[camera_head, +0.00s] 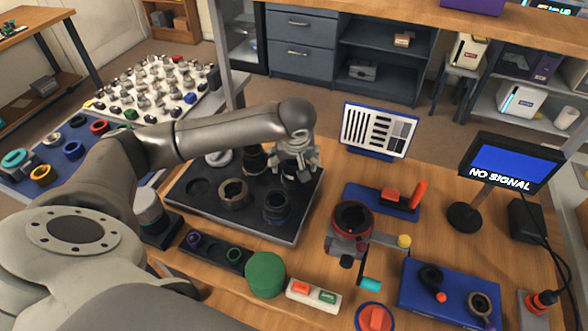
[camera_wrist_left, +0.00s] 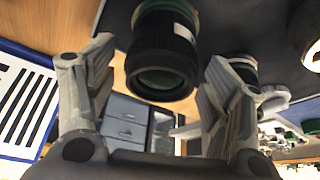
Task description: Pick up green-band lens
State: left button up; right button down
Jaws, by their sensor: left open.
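The green-band lens (camera_wrist_left: 163,52) is a black barrel with a green ring and a white patch near the top edge of the left wrist view. It shows between the two fingers of my left gripper (camera_wrist_left: 160,68), which are spread apart with visible gaps on both sides. In the head view my left gripper (camera_head: 296,168) is over the back right part of the dark lens tray (camera_head: 202,209). There the gripper hides most of what is under it, and I cannot make out the green band. My right gripper is not in view.
Other lenses stand on the tray: one at the back (camera_head: 254,158), one in the middle (camera_head: 233,193) and one at the front right (camera_head: 275,206). A striped chart (camera_head: 378,129) stands behind the tray. A red-topped device (camera_head: 351,219) and a monitor (camera_head: 508,164) stand to the right.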

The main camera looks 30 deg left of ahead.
pick_arm(q)
jog(key=shift+c, duration=0.5)
jog(key=c, duration=1.2)
jog(key=shift+r, duration=0.2)
